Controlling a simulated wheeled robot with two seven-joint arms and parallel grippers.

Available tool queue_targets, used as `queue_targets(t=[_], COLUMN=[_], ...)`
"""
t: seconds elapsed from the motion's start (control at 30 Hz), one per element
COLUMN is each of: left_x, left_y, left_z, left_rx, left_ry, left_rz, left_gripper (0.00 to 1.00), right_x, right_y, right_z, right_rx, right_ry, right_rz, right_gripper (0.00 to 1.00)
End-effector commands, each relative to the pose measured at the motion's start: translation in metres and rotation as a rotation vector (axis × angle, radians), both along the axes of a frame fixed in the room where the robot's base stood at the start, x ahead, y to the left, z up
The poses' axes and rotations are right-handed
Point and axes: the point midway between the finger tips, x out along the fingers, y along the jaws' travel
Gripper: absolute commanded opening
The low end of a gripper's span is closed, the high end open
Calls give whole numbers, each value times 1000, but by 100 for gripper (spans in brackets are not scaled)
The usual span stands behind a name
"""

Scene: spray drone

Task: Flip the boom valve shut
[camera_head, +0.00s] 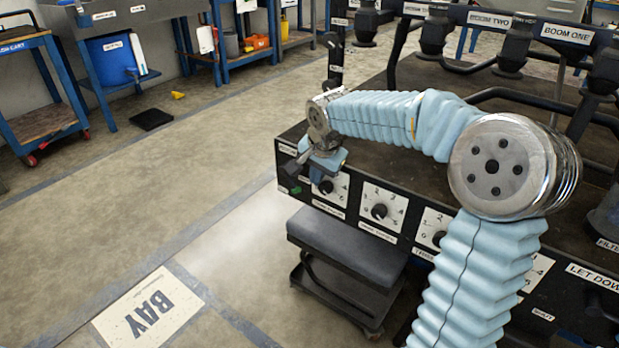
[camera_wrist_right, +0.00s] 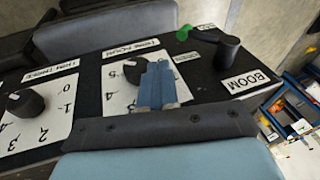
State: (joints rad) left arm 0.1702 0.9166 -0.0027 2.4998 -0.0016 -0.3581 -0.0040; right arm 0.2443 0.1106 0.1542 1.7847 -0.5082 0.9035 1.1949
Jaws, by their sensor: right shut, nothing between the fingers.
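The boom valve (camera_wrist_right: 228,50) is a dark round body beside the BOOM label, with a lever ending in a green tip (camera_wrist_right: 184,33). In the head view the valve (camera_head: 291,168) is at the left end of the black panel, small and partly crowded by my right gripper (camera_head: 325,168). In the right wrist view, my right gripper's blue fingers (camera_wrist_right: 157,84) are closed together and empty. They appear over a numbered dial and its black knob, with the green tip beyond them. Contact with the panel cannot be told. My left gripper is out of view.
The panel holds several numbered dials, including one with a black knob (camera_head: 379,211). A dark padded stool (camera_head: 345,247) stands just before it. Black pipes rise behind my right arm. The floor left of the panel is open, with a BAY sign (camera_head: 148,308) on it.

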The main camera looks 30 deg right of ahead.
Motion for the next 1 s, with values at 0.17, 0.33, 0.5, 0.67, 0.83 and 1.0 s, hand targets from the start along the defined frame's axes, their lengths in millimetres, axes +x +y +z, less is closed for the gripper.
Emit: queue_targets(t=[0.17,0.33,0.5,0.67,0.83,1.0], left_x=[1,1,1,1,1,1], left_y=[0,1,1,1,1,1], left_z=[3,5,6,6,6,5], left_rx=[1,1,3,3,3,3], left_ry=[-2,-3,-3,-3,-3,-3], left_rz=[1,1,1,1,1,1], left_gripper=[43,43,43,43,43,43], right_x=[-27,-47,-57,-59,-59,-54], right_y=[-1,-2,-2,-2,-2,4], right_z=[36,59,70,72,72,62], right_rx=[-2,-1,-1,0,0,-8], right_ry=[-8,-6,-4,-4,-4,27], right_rz=[1,1,2,3,3,35], right_gripper=[0,0,0,0,0,0])
